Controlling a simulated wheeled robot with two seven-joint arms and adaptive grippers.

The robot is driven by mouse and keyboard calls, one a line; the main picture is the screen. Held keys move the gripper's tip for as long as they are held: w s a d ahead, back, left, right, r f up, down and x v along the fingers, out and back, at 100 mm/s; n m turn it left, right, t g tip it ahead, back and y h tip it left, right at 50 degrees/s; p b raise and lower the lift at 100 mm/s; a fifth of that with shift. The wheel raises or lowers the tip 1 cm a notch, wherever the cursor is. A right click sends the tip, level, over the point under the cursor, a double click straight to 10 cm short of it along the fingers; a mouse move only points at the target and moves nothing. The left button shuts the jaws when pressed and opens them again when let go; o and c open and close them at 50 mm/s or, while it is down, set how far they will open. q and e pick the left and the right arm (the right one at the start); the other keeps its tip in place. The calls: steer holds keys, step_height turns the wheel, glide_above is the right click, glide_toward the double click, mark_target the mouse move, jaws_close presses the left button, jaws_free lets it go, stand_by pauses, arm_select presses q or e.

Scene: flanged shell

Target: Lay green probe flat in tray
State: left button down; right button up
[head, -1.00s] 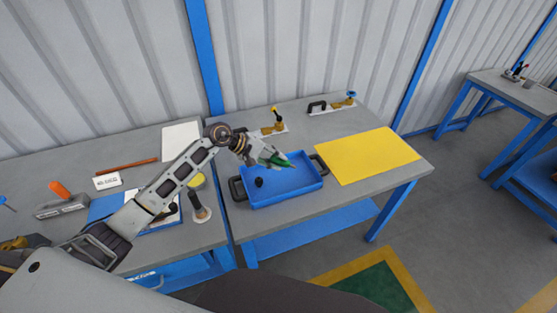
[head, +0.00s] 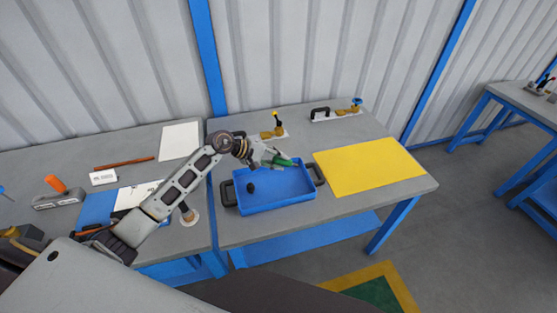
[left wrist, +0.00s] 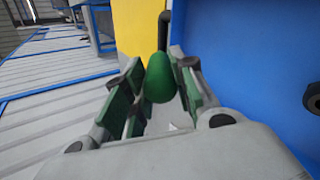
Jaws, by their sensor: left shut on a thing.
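The green probe (left wrist: 159,80) is between the fingers of my left gripper (head: 277,159), which is shut on it. In the left wrist view its rounded green body shows between the two green-padded fingers (left wrist: 160,95). In the head view the probe (head: 284,162) is a small green shape at the fingertips, over the back part of the blue tray (head: 275,207). I cannot tell whether it touches the tray floor. The tray also fills the right side of the left wrist view (left wrist: 240,60). My right gripper does not show.
A small black knob-like item (head: 251,188) is in the tray's left part. A yellow mat (head: 370,168) lies to the tray's right. Behind stand brass valve fittings (head: 277,131) and (head: 356,105) on white plates. A dark-handled tool (head: 188,213) stands left of the tray.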

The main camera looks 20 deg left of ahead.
mark_target(278, 186)
arm_select(q)
steer(key=shift+f, duration=0.15)
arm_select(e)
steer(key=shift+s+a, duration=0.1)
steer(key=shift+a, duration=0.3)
arm_select(q)
steer(key=shift+f, duration=0.1)
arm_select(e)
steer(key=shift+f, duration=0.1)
arm_select(q)
steer(key=shift+f+b, duration=0.9)
steer(key=shift+f, duration=3.3)
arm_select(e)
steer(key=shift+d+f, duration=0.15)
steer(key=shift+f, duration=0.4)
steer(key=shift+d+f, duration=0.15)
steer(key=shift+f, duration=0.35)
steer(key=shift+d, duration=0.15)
